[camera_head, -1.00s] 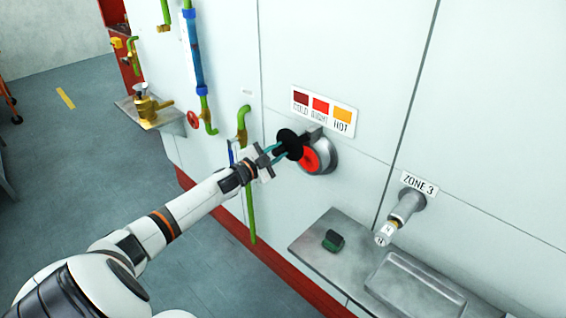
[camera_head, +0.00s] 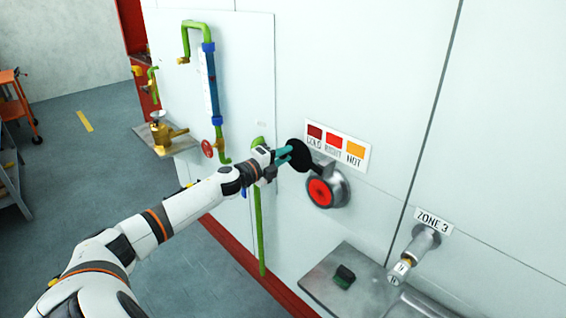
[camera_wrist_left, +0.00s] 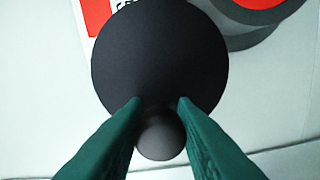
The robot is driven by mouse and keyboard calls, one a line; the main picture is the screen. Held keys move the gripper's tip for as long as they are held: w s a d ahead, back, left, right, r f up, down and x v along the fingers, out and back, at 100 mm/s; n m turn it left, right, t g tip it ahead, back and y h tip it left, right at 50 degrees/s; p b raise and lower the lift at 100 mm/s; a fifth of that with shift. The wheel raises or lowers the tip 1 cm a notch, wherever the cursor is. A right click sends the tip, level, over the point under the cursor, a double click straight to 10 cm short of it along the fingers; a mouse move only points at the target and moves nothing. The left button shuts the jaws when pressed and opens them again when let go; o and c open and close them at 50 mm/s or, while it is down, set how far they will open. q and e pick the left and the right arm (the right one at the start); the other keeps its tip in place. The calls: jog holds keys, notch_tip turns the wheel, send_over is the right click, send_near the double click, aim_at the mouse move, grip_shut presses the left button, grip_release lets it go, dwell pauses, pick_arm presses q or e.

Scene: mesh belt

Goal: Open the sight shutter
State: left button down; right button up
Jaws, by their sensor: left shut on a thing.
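The sight shutter is a black round disc (camera_head: 299,155) on the white wall, swung up and left of the sight port (camera_head: 328,188). The port is a grey metal ring with a glowing red-orange centre, which shows uncovered. My left gripper (camera_head: 284,157) is shut on the shutter's small black knob, which shows between the green fingers in the left wrist view (camera_wrist_left: 160,136). The disc fills the middle of that wrist view (camera_wrist_left: 160,55). My right gripper is not in view.
A colour label (camera_head: 337,145) reading COLD, RIGHT, HOT is just above the port. A ZONE 3 fitting (camera_head: 420,243) and a metal shelf (camera_head: 330,270) with a dark green block (camera_head: 344,276) are at lower right. Green pipes and a red valve wheel (camera_head: 207,149) are left.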

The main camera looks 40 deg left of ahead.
pick_arm(q)
jog(key=shift+d+r+m, duration=0.2)
jog(key=shift+r+m, duration=0.7)
jog(key=shift+r, duration=0.1)
jog(key=c, duration=1.2)
grip_release()
jog(key=shift+f, duration=0.1)
jog(key=s+b, duration=0.1)
jog(key=s, duration=1.1)
jog(key=shift+a+b, duration=0.35)
jog(key=shift+a, duration=0.05)
